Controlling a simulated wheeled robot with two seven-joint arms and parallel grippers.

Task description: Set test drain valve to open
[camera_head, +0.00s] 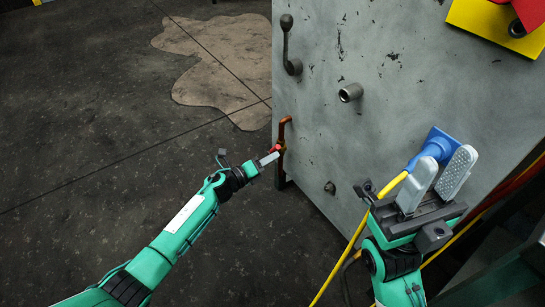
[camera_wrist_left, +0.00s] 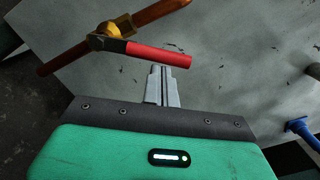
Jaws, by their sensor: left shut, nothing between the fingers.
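The drain valve is on a copper pipe (camera_head: 285,128) at the left edge of the grey panel. In the left wrist view its brass body (camera_wrist_left: 122,27) carries a lever with a red handle (camera_wrist_left: 160,54). The handle points right and slightly down, at an angle to the pipe. My left gripper (camera_head: 272,157) is shut and empty. In the left wrist view its fingertips (camera_wrist_left: 160,70) are just below the red handle; I cannot tell whether they touch it. My right gripper (camera_head: 437,172) is open and empty in front of the panel's right part.
The grey panel (camera_head: 350,140) has a crank handle (camera_head: 288,45), a short pipe stub (camera_head: 350,92) and a small knob (camera_head: 330,188). A blue plug (camera_head: 436,143) with a yellow cable (camera_head: 345,255) is behind my right gripper.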

